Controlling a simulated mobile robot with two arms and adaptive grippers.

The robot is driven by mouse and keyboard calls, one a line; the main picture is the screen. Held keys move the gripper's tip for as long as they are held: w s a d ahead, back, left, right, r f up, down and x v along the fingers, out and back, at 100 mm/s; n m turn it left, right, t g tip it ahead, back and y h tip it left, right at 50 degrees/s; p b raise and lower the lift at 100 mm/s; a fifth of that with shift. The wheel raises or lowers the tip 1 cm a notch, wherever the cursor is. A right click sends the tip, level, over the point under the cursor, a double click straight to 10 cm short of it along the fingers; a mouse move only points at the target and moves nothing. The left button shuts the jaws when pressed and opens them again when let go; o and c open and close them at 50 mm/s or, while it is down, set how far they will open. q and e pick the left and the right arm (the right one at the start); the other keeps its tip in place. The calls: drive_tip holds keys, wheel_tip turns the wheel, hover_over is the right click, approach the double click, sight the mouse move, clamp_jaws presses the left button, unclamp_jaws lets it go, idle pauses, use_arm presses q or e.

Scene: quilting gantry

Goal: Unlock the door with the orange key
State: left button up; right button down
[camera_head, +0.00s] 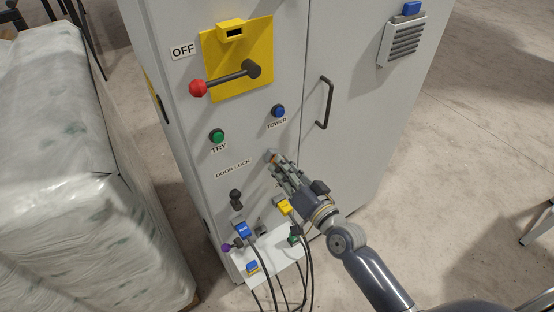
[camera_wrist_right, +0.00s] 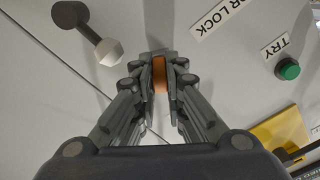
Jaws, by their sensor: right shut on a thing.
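The orange key (camera_wrist_right: 159,75) sits between the fingers of my right gripper (camera_wrist_right: 160,82) in the right wrist view. A grey piece shows just past the key in the wrist view. The fingers hide most of the key, so I cannot tell whether it is in a lock. My left gripper is not in view.
A dark lever (camera_head: 235,195) sticks out below the DOOR LOCK label. A yellow plate (camera_head: 225,60) carries a red-knobbed handle (camera_head: 198,88). A black door handle (camera_head: 326,102) is to the right. A white shelf (camera_head: 275,255) with cables is below. Wrapped bales (camera_head: 60,150) stand left.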

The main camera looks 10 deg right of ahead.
drive_tip(key=m, duration=0.3)
drive_tip(key=shift+m, duration=0.4)
drive_tip(key=shift+m+p, duration=0.4)
drive_tip(key=shift+m, duration=1.5)
drive_tip(key=m, duration=0.3)
drive_tip(key=c, duration=1.6)
unclamp_jaws()
drive_tip(key=shift+o, duration=0.2)
drive_tip(key=shift+s, duration=0.15)
